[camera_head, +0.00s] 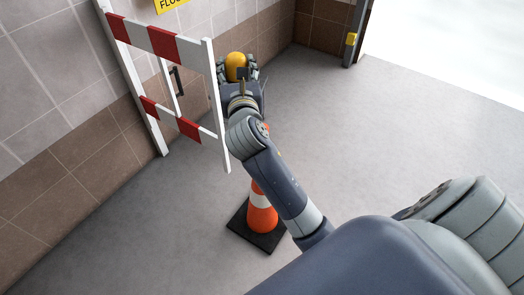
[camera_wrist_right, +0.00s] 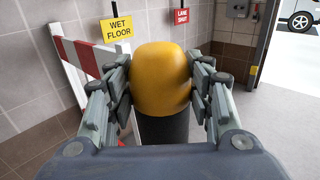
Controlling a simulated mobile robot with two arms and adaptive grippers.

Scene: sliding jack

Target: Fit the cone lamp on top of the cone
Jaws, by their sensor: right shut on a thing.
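The cone lamp is a yellow dome (camera_head: 235,66) on a dark cylindrical base. It fills the middle of the right wrist view (camera_wrist_right: 161,78), with its dark base (camera_wrist_right: 163,128) below the dome. My right gripper (camera_head: 238,72) is shut on the lamp, its fingers on both sides of the dome, and holds it beyond the cone. The orange and white traffic cone (camera_head: 262,218) stands upright on a black square base (camera_head: 241,230) on the floor. My right arm passes over the cone and hides its top. My left gripper is not in view.
A red and white barrier (camera_head: 163,43) stands by the tiled wall, close to the left of my right gripper. A yellow wet floor sign (camera_wrist_right: 117,28) and a red sign (camera_wrist_right: 182,16) hang on the wall. Grey floor right of the cone is clear, toward an open doorway.

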